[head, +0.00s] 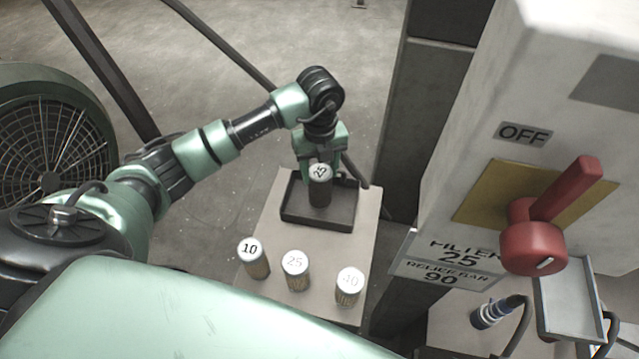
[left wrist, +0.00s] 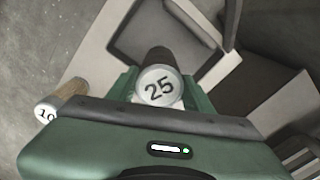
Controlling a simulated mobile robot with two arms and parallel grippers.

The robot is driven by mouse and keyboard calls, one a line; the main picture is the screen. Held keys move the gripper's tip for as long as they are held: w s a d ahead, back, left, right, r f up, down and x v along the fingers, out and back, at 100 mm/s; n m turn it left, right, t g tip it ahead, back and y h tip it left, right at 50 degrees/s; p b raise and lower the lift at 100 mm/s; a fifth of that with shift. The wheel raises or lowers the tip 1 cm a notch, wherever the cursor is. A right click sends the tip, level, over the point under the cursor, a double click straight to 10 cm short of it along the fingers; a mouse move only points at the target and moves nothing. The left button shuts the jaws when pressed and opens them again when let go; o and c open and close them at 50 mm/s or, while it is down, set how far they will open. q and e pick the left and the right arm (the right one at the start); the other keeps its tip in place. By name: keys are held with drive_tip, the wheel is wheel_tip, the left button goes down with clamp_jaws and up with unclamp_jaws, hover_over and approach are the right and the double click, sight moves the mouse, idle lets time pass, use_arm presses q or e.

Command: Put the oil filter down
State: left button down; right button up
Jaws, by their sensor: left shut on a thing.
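The oil filter (head: 320,185) is a dark cylinder with a white cap marked 25. My left gripper (head: 318,160) is shut on it and holds it upright over the black tray (head: 318,220). In the left wrist view the filter (left wrist: 158,82) sits between the fingers, with the tray (left wrist: 150,30) beyond it. Whether the filter's lower end touches the tray floor I cannot tell. My right gripper is not in view.
Three tan filters marked 10 (head: 254,258), 25 (head: 296,270) and 40 (head: 348,287) stand on the table (head: 268,215) in front of the tray. A cabinet (head: 480,120) with a red lever (head: 545,215) stands at right. A fan (head: 55,150) is at left.

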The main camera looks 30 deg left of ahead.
use_arm(q)
drive_tip(key=shift+f, duration=0.65)
drive_tip(key=shift+f+b, duration=0.45)
drive_tip(key=shift+f, duration=1.15)
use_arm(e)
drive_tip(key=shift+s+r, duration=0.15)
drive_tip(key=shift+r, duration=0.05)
use_arm(q)
drive_tip(key=shift+f, duration=0.15)
drive_tip(key=c, duration=0.6)
unclamp_jaws()
